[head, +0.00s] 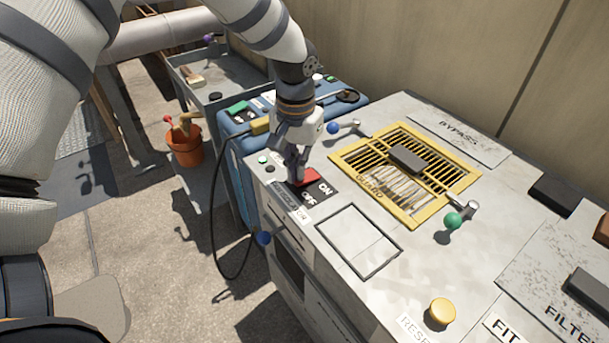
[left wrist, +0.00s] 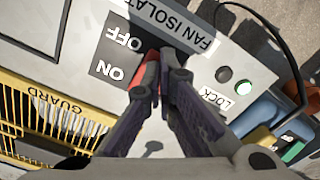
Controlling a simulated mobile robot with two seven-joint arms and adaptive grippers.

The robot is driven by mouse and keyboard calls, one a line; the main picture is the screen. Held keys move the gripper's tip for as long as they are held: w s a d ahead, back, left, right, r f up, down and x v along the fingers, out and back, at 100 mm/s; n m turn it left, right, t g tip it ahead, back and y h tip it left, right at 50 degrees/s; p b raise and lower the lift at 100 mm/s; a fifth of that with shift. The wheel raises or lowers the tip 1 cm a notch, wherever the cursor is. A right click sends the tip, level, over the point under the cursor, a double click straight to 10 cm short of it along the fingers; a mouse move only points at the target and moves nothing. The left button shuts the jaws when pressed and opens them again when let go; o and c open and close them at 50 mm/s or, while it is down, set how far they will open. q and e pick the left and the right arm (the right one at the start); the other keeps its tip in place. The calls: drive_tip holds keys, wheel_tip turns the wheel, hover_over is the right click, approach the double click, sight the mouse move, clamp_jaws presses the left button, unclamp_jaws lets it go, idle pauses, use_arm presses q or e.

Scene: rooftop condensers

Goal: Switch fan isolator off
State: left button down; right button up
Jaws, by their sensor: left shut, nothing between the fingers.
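The fan isolator is a red handle (head: 306,178) on a black plate (head: 319,192) marked ON and OFF, at the near left of the grey unit's top. My left gripper (head: 296,180) is shut and empty, pointing down right beside the red handle. In the left wrist view the closed fingertips (left wrist: 163,68) lie against or just over the handle (left wrist: 149,70), partly hiding it. The black plate (left wrist: 120,50) shows ON and OFF to their left. I cannot tell whether the fingers touch the handle. My right gripper is not in view.
A yellow guard grille (head: 347,157) lies behind and right of the isolator. A green-knobbed latch (head: 453,221) and a yellow button (head: 442,311) stand on the top. A blue case (head: 232,125) and black cable (head: 213,215) are at left, with an orange bucket (head: 185,146) beyond.

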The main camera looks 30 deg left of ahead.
use_arm(q)
drive_tip(key=shift+f, duration=0.4)
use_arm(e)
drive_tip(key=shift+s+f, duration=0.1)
use_arm(q)
drive_tip(key=shift+r+p, duration=1.05)
drive_tip(key=shift+r, duration=2.55)
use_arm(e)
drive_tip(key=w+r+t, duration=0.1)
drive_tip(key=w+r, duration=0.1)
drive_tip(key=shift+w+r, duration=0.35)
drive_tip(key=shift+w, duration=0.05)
use_arm(q)
drive_tip(key=shift+f, duration=0.1)
